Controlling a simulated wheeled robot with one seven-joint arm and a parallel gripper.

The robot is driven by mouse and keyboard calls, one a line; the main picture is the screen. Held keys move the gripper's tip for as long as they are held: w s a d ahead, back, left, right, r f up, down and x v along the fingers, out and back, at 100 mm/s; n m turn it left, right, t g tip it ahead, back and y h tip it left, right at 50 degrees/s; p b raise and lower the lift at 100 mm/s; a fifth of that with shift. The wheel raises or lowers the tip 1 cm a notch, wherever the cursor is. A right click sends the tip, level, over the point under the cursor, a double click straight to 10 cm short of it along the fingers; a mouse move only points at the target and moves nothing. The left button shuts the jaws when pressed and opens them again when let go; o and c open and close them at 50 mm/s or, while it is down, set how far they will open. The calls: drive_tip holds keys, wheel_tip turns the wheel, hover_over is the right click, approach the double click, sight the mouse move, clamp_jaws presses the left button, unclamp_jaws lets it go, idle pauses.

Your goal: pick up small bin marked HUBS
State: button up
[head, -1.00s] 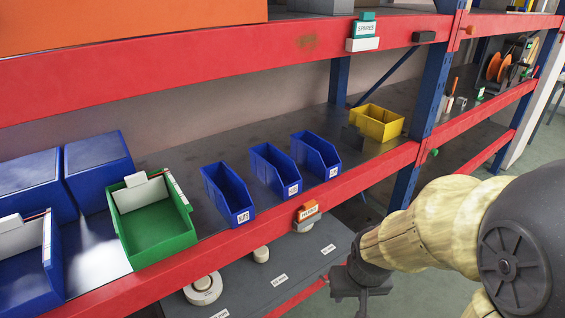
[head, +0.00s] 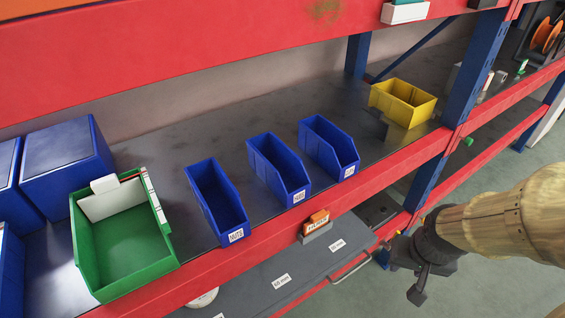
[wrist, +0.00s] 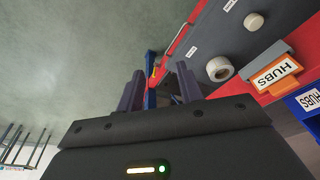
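Three small blue bins stand in a row on the middle shelf in the head view. The middle one (head: 278,168) has a small white label that seems to read HUBS, and it stands behind an orange tag (head: 317,220) on the shelf edge. In the wrist view the tag (wrist: 275,73) clearly reads HUBS, and part of a blue bin labelled HUBS (wrist: 309,101) shows at the right edge. My gripper (head: 420,286) is out in front of the shelf, lower right, apart from the bins. In the wrist view its fingers (wrist: 158,88) are apart with nothing between them.
The left blue bin (head: 216,200) and right blue bin (head: 329,147) flank the middle one. A green bin (head: 125,240) stands left, a yellow bin (head: 403,103) right. The red beam (head: 250,255) runs along the shelf front. A blue post (head: 470,75) rises at right.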

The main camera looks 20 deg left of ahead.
drive_tip(key=shift+o, duration=0.8)
drive_tip(key=shift+s+a, duration=0.2)
drive_tip(key=shift+s, duration=0.1)
drive_tip(key=o, duration=0.4)
drive_tip(key=shift+r, duration=0.1)
drive_tip(key=o, duration=0.7)
drive_tip(key=shift+w+d+r+n+t+p, duration=0.1)
drive_tip(key=shift+w+r+n+t+p, duration=0.2)
drive_tip(key=shift+w, duration=0.25)
drive_tip(key=shift+w+d+r+n+t+p, duration=0.1)
drive_tip(key=shift+w+t+p, duration=0.05)
drive_tip(key=shift+w+t, duration=0.35)
drive_tip(key=w, duration=0.1)
drive_tip(key=w+a+r+n+t, duration=0.1)
drive_tip(key=shift+w+a+p, duration=0.1)
drive_tip(key=shift+w+p, duration=0.2)
drive_tip(key=shift+p, duration=0.05)
drive_tip(key=w+a+r+n+t+y+p, duration=0.1)
drive_tip(key=a+r+n+y, duration=0.3)
drive_tip(key=a, duration=0.6)
drive_tip(key=w+a+r+n+t+y+p, duration=0.2)
drive_tip(key=a+r+y, duration=0.4)
drive_tip(key=a, duration=0.4)
drive_tip(key=shift+w+a+r+n+t+p, duration=0.15)
drive_tip(key=shift+w+r+n+t+p, duration=0.25)
drive_tip(key=shift+w+n, duration=0.65)
drive_tip(key=shift+f, duration=0.1)
